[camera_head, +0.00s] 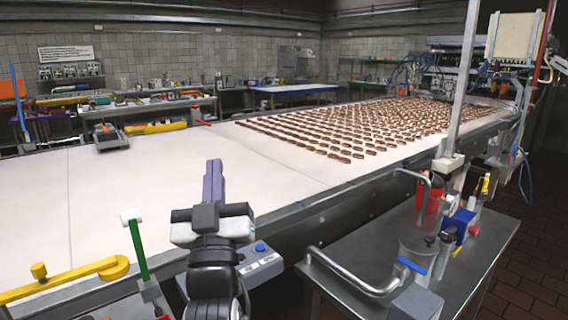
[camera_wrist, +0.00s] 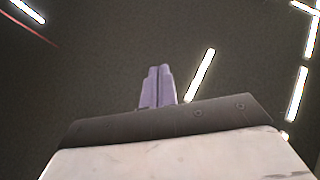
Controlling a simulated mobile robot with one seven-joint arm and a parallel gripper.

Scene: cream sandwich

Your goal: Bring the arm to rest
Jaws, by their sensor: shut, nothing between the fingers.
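My gripper (camera_head: 213,165) stands upright in the head view, its purple fingers pointing up in front of the wide white conveyor belt (camera_head: 160,190). The fingers are together with nothing between them. In the wrist view the closed purple fingers (camera_wrist: 158,88) point toward a dark ceiling with bright strip lights (camera_wrist: 200,75). My dark arm comes up from the bottom middle of the head view. My gripper appears apart from the objects around it, and it hides a small part of the belt behind it.
Many brown biscuits (camera_head: 360,135) lie in rows on the far belt. A grey metal table (camera_head: 470,240) with a clear jug and tools stands at right. A yellow handle (camera_head: 75,275) and a green-and-white lever (camera_head: 137,240) are at left. A small button box (camera_head: 260,262) sits beside my arm.

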